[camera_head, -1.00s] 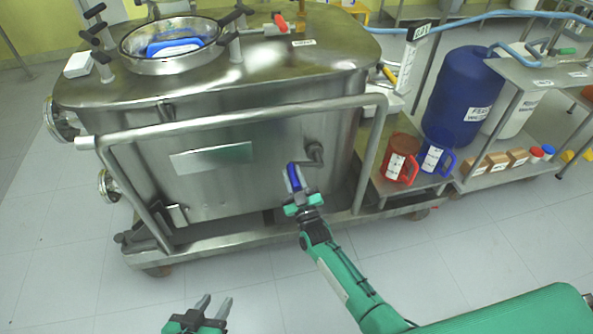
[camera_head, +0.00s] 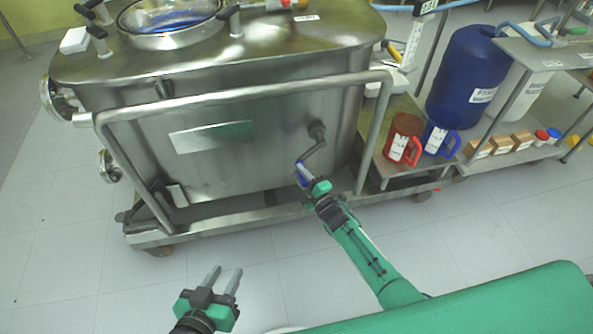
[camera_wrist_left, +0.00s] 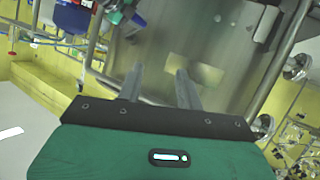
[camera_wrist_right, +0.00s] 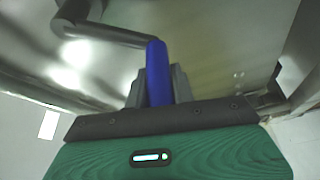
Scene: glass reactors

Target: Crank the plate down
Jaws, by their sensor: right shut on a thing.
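A crank (camera_head: 313,150) sticks out of the front wall of the steel tank (camera_head: 250,110). Its metal arm slants down and left from the hub to a blue handle (camera_head: 301,173). My right gripper (camera_head: 307,184) is shut on the blue handle. In the right wrist view the blue handle (camera_wrist_right: 157,75) stands between the fingers, and the crank arm (camera_wrist_right: 110,33) runs to the upper left. My left gripper (camera_head: 223,281) is open and empty, low in front of the tank. Its two parted fingers also show in the left wrist view (camera_wrist_left: 160,90). No separate plate can be made out.
A tubular rail (camera_head: 250,91) crosses the tank front and comes down at the right of the crank. A side shelf with a red jug (camera_head: 403,138) and a blue jug (camera_head: 439,142) stands to the right. The floor (camera_head: 100,270) in front is clear.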

